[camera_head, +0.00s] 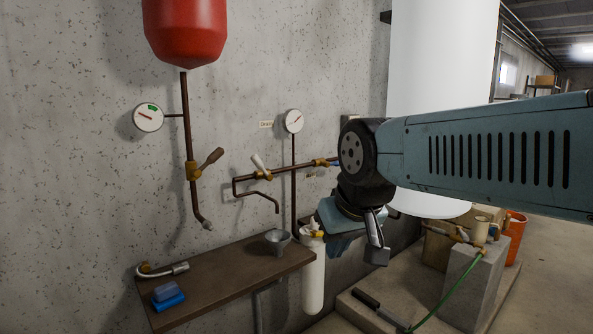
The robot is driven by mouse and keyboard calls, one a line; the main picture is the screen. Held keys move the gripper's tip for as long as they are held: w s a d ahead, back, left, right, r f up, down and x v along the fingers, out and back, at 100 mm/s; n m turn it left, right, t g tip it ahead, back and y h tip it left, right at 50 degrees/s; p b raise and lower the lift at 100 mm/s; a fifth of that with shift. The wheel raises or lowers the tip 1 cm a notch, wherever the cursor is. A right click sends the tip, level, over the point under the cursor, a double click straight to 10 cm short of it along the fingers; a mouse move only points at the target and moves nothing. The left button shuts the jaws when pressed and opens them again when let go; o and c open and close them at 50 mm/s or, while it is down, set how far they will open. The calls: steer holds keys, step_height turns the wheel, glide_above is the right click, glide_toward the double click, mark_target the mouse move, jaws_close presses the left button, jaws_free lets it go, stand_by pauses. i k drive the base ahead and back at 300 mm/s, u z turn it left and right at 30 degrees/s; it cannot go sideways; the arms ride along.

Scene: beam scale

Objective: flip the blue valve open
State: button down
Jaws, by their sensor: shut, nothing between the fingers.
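A brass valve fitting (320,162) sits on the copper pipe along the wall. A small blue part (335,163) shows just right of it, against my dark arm joint; it may be the blue valve's lever, and the rest is hidden behind my arm. I cannot tell how it is turned. My gripper (376,256) points down, below and to the right of that blue part and apart from it. It is shut and empty.
A valve with a brown handle (211,157) and one with a white handle (258,162) are further left. A white filter cylinder (313,278) hangs beside my gripper. A large white tank stands behind my arm.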

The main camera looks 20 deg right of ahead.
mark_target(336, 163)
steer(key=u, duration=0.2)
steer(key=i, duration=1.15)
steer(key=z, duration=0.5)
steer(key=i, duration=0.7)
steer(key=z, duration=0.7)
steer(key=k, duration=0.7)
steer(key=z, duration=0.25)
steer(key=i, duration=0.75)
steer(key=u, duration=0.1)
